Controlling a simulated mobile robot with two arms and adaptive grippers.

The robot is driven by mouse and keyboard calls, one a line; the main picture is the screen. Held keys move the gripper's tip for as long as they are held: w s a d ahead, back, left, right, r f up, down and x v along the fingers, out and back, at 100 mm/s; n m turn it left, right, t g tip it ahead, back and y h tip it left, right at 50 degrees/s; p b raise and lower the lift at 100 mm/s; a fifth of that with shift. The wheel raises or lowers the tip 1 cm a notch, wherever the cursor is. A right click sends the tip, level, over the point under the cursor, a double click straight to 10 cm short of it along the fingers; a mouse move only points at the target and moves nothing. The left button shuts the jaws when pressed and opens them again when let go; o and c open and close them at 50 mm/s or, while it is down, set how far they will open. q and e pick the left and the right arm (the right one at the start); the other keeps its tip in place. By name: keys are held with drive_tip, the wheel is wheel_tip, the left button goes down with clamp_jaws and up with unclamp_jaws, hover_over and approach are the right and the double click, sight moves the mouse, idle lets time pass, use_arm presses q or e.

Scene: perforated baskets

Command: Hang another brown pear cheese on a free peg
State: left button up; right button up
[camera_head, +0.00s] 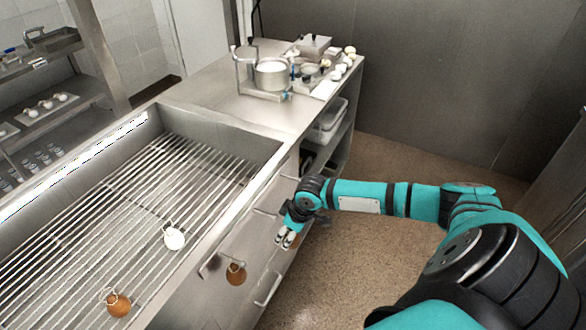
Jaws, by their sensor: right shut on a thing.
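My right gripper (286,240) is beside the front of the steel counter, with its fingers pointing down and to the left. It is shut on a brown pear cheese (295,242), of which only a small part shows beside the fingers. Another brown pear cheese (236,273) hangs by a cord against the counter's front, left of the gripper and lower in the picture. A third brown pear cheese (118,304) with a light cord is at the slatted rack (70,262). A white pear cheese (174,239) with a cord is farther back there. The pegs are too small to make out. My left gripper is not in view.
The steel counter (215,88) carries a pot (271,75) and several small items at its far end. Drawer handles (268,291) stick out from its front. A shelf unit (88,92) stands at the left. Open floor (385,165) lies right of the counter.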

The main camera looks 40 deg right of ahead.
drive_tip(key=shift+w+a+f+b, duration=0.15)
drive_tip(key=shift+w+a+b, duration=0.05)
drive_tip(key=shift+w+b, duration=0.25)
drive_tip(key=shift+w+a, duration=0.1)
drive_tip(key=shift+w, duration=0.25)
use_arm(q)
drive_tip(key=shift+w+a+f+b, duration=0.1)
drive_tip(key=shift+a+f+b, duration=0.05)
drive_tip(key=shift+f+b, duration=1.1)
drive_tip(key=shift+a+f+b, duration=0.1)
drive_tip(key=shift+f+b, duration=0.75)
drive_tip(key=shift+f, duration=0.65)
use_arm(e)
drive_tip(key=w+a, duration=0.2)
drive_tip(key=w, duration=0.3)
drive_tip(key=shift+w+a+f, duration=0.25)
drive_tip(key=shift+w+f, duration=0.05)
drive_tip(key=shift+w, duration=0.05)
drive_tip(key=o, duration=1.3)
drive_tip(key=shift+a+f, duration=0.1)
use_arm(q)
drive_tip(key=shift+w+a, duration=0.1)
